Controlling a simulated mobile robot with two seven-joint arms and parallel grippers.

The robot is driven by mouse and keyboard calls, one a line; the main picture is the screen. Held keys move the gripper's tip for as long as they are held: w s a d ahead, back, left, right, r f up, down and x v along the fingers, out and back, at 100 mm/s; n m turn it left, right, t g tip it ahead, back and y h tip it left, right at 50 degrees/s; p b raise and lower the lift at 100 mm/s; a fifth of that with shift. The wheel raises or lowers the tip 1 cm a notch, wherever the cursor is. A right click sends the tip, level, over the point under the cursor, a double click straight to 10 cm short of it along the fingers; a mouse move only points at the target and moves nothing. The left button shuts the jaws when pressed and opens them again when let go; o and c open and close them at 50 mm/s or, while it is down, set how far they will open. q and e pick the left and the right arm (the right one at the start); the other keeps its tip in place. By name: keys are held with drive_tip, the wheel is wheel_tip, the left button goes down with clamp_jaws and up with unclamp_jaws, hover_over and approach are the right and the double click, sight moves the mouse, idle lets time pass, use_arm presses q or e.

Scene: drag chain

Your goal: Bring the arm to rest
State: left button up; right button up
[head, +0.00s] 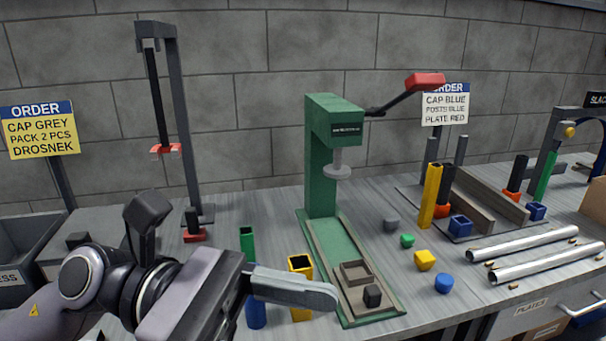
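My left arm (140,285) comes in from the lower left. Its gripper (325,296) reaches right over the front of the bench, its light grey finger ending near the green press base. Only one finger shows clearly, so I cannot tell whether it is open or shut, and I see nothing held in it. The finger passes in front of a blue post (256,313) and a yellow square tube (300,266). My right gripper is not in view.
A green press (320,150) with a red-handled lever (425,81) stands mid-bench. A small dark block (372,296) sits on its base. Loose caps (425,260) and silver tubes (522,244) lie to the right. A tall grey stand (180,120) rises behind my arm.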

use_arm(q)
drive_tip(key=w+a+r+n+t+h, duration=0.25)
drive_tip(key=w+n+t, duration=0.25)
drive_tip(key=n+t, duration=0.6)
drive_tip(key=w+a+r+n+t+h, duration=0.15)
drive_tip(key=w+a+n+t, duration=0.25)
drive_tip(key=n+t, duration=0.75)
drive_tip(key=w+a+f+n+t+y, duration=0.1)
drive_tip(key=w+a+f+n+y, duration=0.2)
drive_tip(key=a+f+n+y, duration=0.5)
drive_tip(key=w+a+f+n+y, duration=0.1)
drive_tip(key=w+f+n+y, duration=0.3)
drive_tip(key=n+y, duration=0.8)
drive_tip(key=s+a+f+n+g+y, duration=0.1)
drive_tip(key=s+a+f+n+g, duration=0.2)
drive_tip(key=f+n, duration=0.35)
drive_tip(key=s+a+f+n+g, duration=0.2)
drive_tip(key=s+f+n+g, duration=0.15)
drive_tip(key=f, duration=0.55)
drive_tip(key=s+a+f+n+g, duration=0.1)
drive_tip(key=s+f+n+g, duration=0.1)
drive_tip(key=s+f+g, duration=0.45)
drive_tip(key=s+a+f+n+g, duration=0.15)
drive_tip(key=s+f, duration=0.25)
drive_tip(key=s, duration=0.6)
drive_tip(key=w+d+f+t+h+p, duration=0.1)
drive_tip(key=w+d+f+t+p, duration=0.2)
drive_tip(key=w+f+t, duration=0.3)
drive_tip(key=shift+w+d+h, duration=0.3)
drive_tip(key=shift+w, duration=0.2)
